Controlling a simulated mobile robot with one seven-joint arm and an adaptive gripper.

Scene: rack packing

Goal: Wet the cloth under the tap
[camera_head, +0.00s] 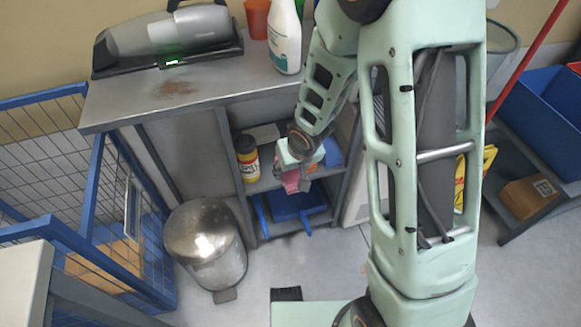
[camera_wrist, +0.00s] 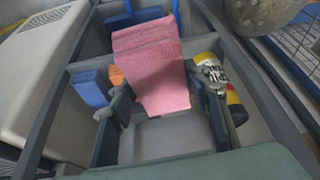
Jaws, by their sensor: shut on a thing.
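A pink cloth (camera_wrist: 150,60) hangs from my gripper (camera_wrist: 160,108) in the wrist view, gripped between its two dark fingers. In the head view the cloth (camera_head: 291,181) is a small pink patch below my gripper (camera_head: 297,165), in front of the open shelves under the worktop. My arm hides part of this area. I see no tap in either view.
A yellow, black-topped bottle (camera_head: 247,158) stands on the shelf (camera_head: 265,184), with a blue dustpan (camera_head: 293,203) below. The worktop (camera_head: 200,90) holds a handheld vacuum (camera_head: 170,33) and white bottle (camera_head: 284,38). A metal bin (camera_head: 205,245) stands on the floor.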

